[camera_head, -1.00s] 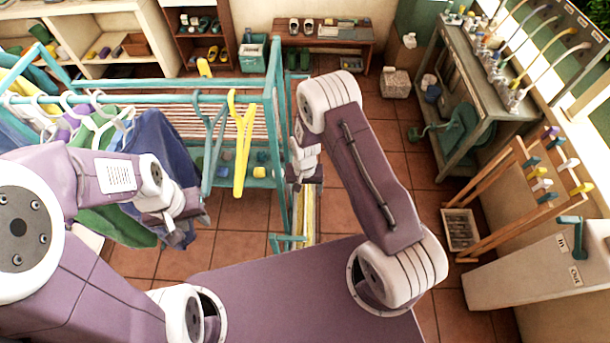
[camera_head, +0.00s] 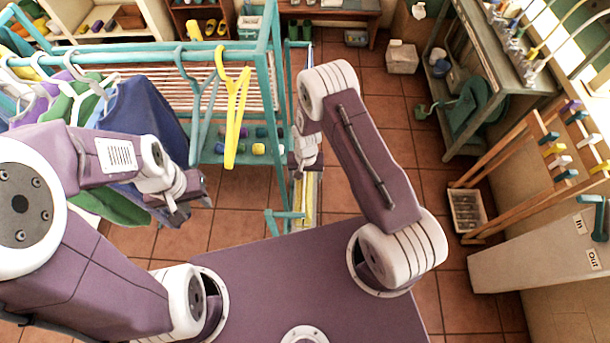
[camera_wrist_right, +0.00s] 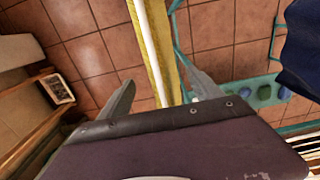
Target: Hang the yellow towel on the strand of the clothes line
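A long, narrow yellow strip with a pale band along it, seemingly the yellow towel (camera_head: 307,203), shows below my right gripper (camera_head: 304,160), beside the teal rack. In the right wrist view, the yellow strip (camera_wrist_right: 147,35) runs between the spread fingers of my right gripper (camera_wrist_right: 160,78). The fingers are apart; I cannot tell whether they touch it. Whether the pale band is towel or line strand is unclear. My left gripper (camera_head: 187,192) is near a dark blue garment (camera_head: 145,117); its finger opening is unclear.
The teal rack (camera_head: 275,85) carries clothes and hangers, including a yellow hanger (camera_head: 235,105). A wooden stand with coloured pegs (camera_head: 500,180) and a grey box marked In and Out (camera_head: 535,255) stand at the right. Tiled floor (camera_head: 425,170) is open between.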

